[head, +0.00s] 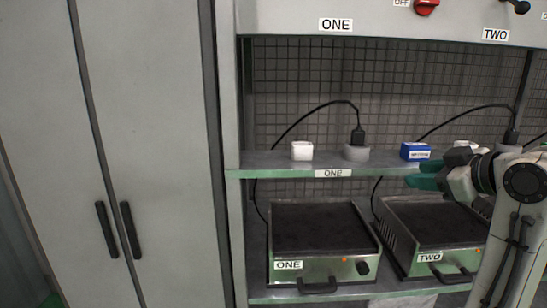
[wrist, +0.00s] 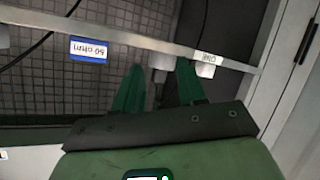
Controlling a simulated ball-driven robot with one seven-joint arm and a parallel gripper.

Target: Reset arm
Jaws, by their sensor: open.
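My gripper (head: 425,175) is at the right in the head view, in front of the shelf by the blue box. Its two green fingers are apart with nothing seen held. In the wrist view the gripper (wrist: 160,82) shows its fingers spread, with a grey round holder and dark plug (wrist: 158,70) visible in the gap beyond them. My arm comes in from the right edge and hides part of the shelf and of heater TWO.
The shelf (head: 272,160) bears a white block (head: 302,151), a plug in a grey holder (head: 356,152) and a blue box (head: 415,151). Below stand heater ONE (head: 322,230) and heater TWO (head: 436,222). A grey cabinet (head: 160,120) fills the left.

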